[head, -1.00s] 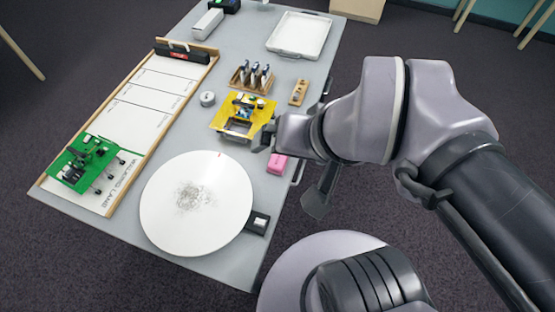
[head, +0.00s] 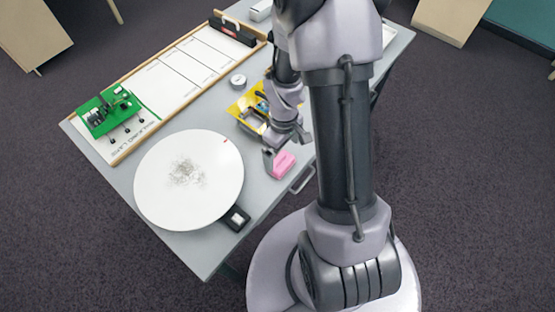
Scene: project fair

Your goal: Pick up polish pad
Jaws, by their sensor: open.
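The polish pad, which I take to be the small pink block (head: 284,165), lies on the grey table near its right edge, right of the white round disc (head: 215,190). My gripper (head: 286,152) is open and points down at the pad. One finger is at the pad's left side and the other is past its upper right. The jaws hold nothing that I can see. I cannot tell whether a finger touches the pad.
A yellow plate (head: 243,114) with parts stands just behind my gripper, partly hidden by my arm. A green board (head: 110,112) and a white lane board (head: 160,85) lie at the left. A small round tin (head: 238,81) stands beyond. A handle (head: 302,181) juts from the table edge.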

